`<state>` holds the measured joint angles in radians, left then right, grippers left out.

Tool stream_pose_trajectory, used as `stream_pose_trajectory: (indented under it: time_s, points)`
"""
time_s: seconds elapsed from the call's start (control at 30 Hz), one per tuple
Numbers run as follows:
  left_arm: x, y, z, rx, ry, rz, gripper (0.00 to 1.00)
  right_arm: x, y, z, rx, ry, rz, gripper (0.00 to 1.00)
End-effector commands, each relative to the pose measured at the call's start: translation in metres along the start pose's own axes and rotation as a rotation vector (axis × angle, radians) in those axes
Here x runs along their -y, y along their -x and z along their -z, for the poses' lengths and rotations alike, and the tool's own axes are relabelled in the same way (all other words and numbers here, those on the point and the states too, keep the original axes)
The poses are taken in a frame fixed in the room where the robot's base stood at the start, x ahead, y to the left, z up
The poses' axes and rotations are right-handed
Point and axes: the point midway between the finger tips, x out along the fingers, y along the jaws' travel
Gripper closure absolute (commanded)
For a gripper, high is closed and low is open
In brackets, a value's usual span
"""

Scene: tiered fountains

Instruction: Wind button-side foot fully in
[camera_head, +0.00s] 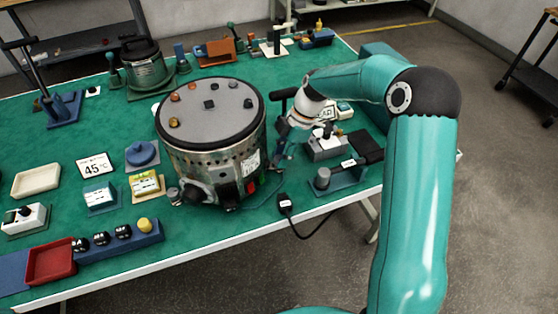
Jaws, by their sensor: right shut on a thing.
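A round metal drum (205,165) with a grey top plate stands at the middle of the green table. A red button (252,186) sits low on its right front side, below a white label (250,161). My right gripper (279,160) reaches down beside the drum's right side, near the button. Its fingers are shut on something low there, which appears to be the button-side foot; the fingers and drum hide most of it. Another small foot (174,196) shows at the drum's lower left. My left gripper is out of view.
A grey-teal fixture (340,177) and a grey box (326,146) stand close right of my gripper. A 45 degree card (95,165), small blocks and a red tray (50,261) lie left.

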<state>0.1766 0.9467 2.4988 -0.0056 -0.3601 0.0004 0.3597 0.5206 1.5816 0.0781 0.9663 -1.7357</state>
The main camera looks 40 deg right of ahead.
Motion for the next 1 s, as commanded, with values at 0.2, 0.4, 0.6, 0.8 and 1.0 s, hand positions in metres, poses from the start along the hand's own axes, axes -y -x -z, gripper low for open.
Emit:
stream_pose_trajectory:
  time_s: [0.2,0.4,0.6,0.8,1.0]
  points:
    - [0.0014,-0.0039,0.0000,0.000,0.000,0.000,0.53,-0.0059,0.0016,-0.0013,0.004,0.190,0.066,1.00]
    - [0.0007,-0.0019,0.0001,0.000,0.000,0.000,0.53,-0.0074,0.0027,-0.0006,0.006,0.350,0.131,1.00]
    - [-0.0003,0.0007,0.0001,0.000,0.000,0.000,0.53,-0.0087,0.0031,-0.0004,0.008,0.469,0.178,1.00]
    - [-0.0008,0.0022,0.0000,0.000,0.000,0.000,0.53,-0.0095,0.0032,-0.0004,0.009,0.539,0.206,1.00]
    - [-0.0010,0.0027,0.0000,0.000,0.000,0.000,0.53,-0.0095,0.0032,-0.0006,0.010,0.567,0.218,1.00]
